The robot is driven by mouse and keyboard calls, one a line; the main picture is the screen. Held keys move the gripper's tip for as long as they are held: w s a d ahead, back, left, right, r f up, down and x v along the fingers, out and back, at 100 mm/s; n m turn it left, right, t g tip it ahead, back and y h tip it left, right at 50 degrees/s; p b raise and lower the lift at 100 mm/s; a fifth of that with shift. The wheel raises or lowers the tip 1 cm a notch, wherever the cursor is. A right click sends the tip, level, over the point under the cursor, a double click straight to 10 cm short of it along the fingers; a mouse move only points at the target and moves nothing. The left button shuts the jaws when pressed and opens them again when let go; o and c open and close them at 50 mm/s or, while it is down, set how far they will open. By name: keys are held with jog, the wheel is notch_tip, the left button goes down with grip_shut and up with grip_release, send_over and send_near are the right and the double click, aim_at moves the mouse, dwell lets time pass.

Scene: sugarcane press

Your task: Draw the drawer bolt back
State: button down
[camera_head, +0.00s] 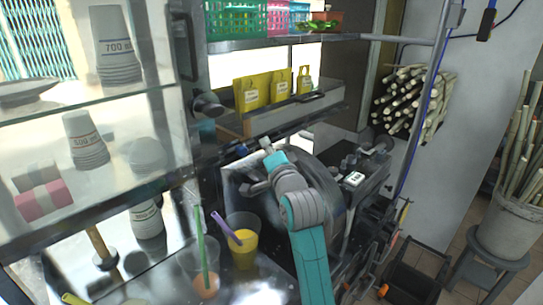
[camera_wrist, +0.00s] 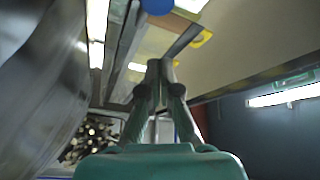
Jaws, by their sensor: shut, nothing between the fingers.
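My gripper (camera_wrist: 160,68) shows in the wrist view with its two dark green fingers together and nothing between them. Its fingertips point up toward a metal rail and a pale panel, apart from a round blue knob (camera_wrist: 157,5) at the top edge. The knob may belong to the drawer bolt, but I cannot tell. In the head view my arm reaches up to the dark counter front below the yellow packets; the fingers there are hard to make out. No drawer bolt can be clearly identified in the head view.
A cup of yellow juice (camera_head: 243,241) and a cup with a green straw (camera_head: 204,268) stand left of my arm. Yellow packets (camera_head: 278,88) stand on a ledge above it. A large curved metal surface (camera_wrist: 40,85) is close on the wrist view's left. Cane bundles (camera_head: 413,100) are at right.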

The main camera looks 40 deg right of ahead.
aim_at(244, 148)
jog(key=x, duration=0.3)
jog(key=shift+a+f, duration=0.3)
jog(key=shift+a, duration=0.3)
jog(key=shift+a+f, duration=0.3)
jog(key=shift+a, duration=0.3)
jog(key=shift+w+a+f, duration=0.15)
jog(key=shift+a+f, duration=0.2)
jog(key=shift+a, duration=0.3)
jog(key=shift+a, duration=1.95)
